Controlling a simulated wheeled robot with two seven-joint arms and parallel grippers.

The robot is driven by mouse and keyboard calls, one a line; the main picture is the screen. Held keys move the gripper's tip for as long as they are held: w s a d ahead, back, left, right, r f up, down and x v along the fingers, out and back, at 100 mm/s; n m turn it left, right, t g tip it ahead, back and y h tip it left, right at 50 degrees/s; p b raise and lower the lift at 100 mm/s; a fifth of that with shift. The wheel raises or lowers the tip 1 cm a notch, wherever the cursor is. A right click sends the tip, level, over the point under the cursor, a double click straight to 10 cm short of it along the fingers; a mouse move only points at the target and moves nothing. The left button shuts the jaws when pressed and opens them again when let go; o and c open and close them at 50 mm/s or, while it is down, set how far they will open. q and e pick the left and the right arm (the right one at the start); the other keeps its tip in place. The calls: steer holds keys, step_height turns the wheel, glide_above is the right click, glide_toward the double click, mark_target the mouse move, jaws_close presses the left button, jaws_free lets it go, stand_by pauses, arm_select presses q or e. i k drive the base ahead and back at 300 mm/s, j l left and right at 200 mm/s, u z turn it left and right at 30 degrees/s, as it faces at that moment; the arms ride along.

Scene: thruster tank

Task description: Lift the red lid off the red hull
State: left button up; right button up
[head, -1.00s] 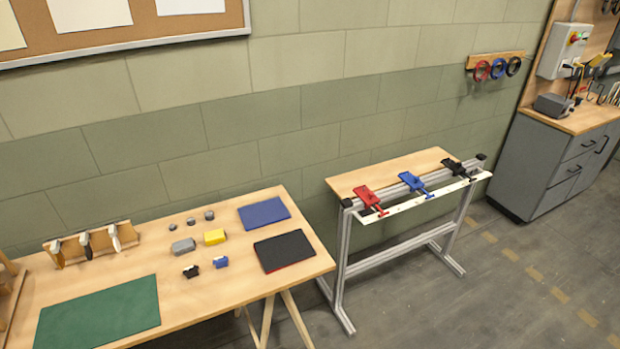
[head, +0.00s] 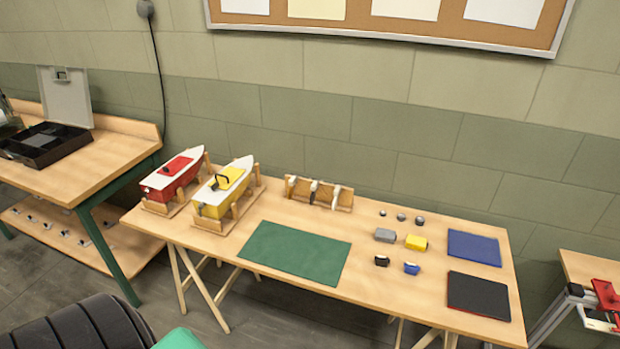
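The red hull (head: 158,193) sits upright in a wooden cradle at the left end of the long table, with a white deck. The red lid (head: 176,166) lies on its deck and carries a small dark part on top. A yellow hull (head: 211,210) with a yellow lid (head: 230,178) and a dark handle stands in a cradle close to its right. Neither of my grippers is in view.
A green mat (head: 295,253) lies right of the boats. Small blocks, a blue pad (head: 473,248) and a black pad (head: 478,296) lie further right. A side bench (head: 100,160) with an open black case (head: 45,145) stands left. Floor shows in front of the tables.

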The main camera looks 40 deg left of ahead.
mark_target(178, 164)
steer(key=u, duration=1.2)
